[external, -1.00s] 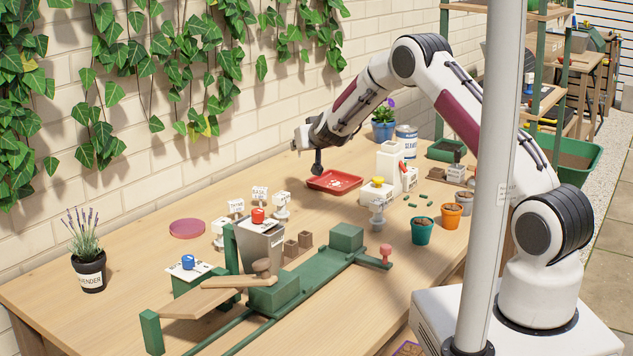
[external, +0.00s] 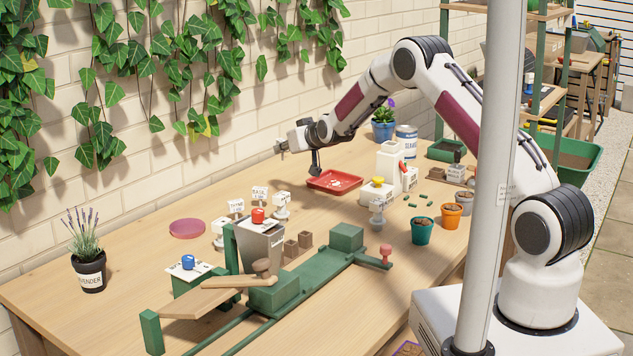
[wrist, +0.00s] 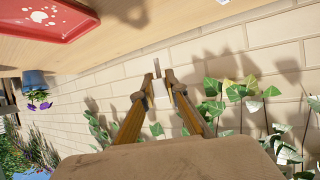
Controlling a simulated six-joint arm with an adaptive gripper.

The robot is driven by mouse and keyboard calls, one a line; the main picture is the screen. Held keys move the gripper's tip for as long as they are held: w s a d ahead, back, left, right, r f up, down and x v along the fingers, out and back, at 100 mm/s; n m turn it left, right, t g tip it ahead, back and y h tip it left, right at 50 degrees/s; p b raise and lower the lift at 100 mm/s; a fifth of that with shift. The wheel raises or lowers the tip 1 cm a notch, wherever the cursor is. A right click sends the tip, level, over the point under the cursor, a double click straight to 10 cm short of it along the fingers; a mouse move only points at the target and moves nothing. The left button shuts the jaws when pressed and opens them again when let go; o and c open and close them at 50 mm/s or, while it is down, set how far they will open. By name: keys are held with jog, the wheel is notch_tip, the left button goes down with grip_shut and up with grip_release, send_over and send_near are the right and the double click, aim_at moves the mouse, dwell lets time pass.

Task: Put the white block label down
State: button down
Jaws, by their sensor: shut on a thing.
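My gripper (external: 284,146) is raised above the far side of the table near the brick wall, pointing toward the wall. In the wrist view my gripper (wrist: 160,82) is shut on a small white block (wrist: 161,92), which appears to be the white block label; any writing on it cannot be read. In the external view the held block is too small to make out clearly.
A red tray (external: 318,185) with white bits lies below and right of my gripper. A green wooden fixture (external: 275,293) and a metal bin (external: 262,245) fill the front.

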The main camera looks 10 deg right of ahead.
jog(key=shift+f, duration=0.1)
dwell(0.3)
jog(key=shift+f, duration=3.1)
jog(key=shift+f, duration=1.9)
jog(key=shift+f, duration=0.1)
jog(key=c, duration=2)
grip_release()
jog(key=shift+s+r, duration=0.1)
jog(key=shift+r, duration=0.1)
